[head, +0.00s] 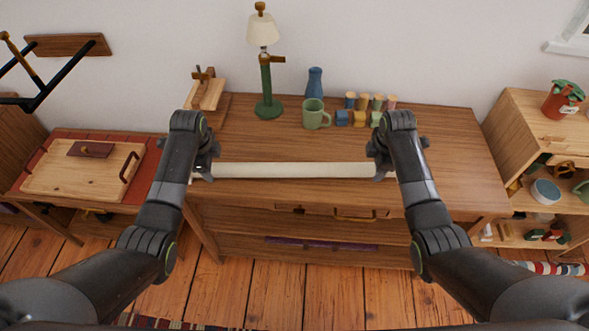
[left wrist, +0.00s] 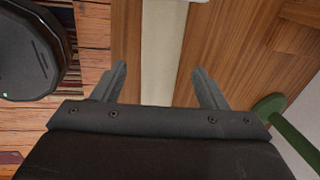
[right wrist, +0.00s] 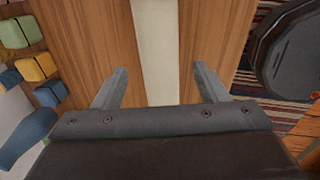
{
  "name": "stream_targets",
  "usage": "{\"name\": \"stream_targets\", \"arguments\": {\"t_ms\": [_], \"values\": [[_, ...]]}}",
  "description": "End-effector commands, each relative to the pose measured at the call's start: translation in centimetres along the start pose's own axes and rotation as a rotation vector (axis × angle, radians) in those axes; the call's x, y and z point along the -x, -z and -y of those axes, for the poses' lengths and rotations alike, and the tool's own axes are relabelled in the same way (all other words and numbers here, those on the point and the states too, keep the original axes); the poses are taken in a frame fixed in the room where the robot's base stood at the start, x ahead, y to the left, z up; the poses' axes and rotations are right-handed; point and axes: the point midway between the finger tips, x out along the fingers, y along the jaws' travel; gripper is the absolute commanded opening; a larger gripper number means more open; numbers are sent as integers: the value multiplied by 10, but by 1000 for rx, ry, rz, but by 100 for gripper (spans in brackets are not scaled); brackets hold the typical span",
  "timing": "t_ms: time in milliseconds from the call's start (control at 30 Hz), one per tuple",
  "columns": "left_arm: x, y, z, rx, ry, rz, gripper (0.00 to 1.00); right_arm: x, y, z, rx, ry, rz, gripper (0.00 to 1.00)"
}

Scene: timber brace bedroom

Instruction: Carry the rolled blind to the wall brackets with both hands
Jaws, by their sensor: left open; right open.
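The rolled blind (head: 290,170) is a long cream roll lying along the front of the wooden dresser top. My left gripper (head: 203,170) is over its left end, and my right gripper (head: 384,170) is over its right end. In the left wrist view the blind (left wrist: 162,50) passes between my open left fingers (left wrist: 160,85). In the right wrist view the blind (right wrist: 157,50) passes between my open right fingers (right wrist: 157,87). Neither gripper is closed on it. A wooden board (head: 68,45) with black metal arms is on the wall at the upper left; I cannot tell whether it is one of the brackets.
The dresser (head: 440,150) also holds a green lamp (head: 266,85), a green mug (head: 313,115), a blue vase (head: 315,82), small coloured blocks (head: 360,118) and a wooden stand (head: 206,93). A low table with a tray (head: 75,180) is left; a shelf (head: 530,115) is right.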

Motion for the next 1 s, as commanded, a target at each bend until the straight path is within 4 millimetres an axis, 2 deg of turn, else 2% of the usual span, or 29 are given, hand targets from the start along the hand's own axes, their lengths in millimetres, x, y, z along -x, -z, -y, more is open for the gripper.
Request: {"name": "stream_targets", "arguments": {"t_ms": [100,300,667,1000], "values": [[-14,0,0,0,-3,0,66,-14,0,0,1,2,-1,66],[-28,0,0,0,-1,0,66,-27,0,0,1,0,-1,66],[-30,0,0,0,0,0,66,-30,0,0,1,-1,-1,66],[-30,0,0,0,0,0,23,-30,0,0,0,-1,0,23]]}}
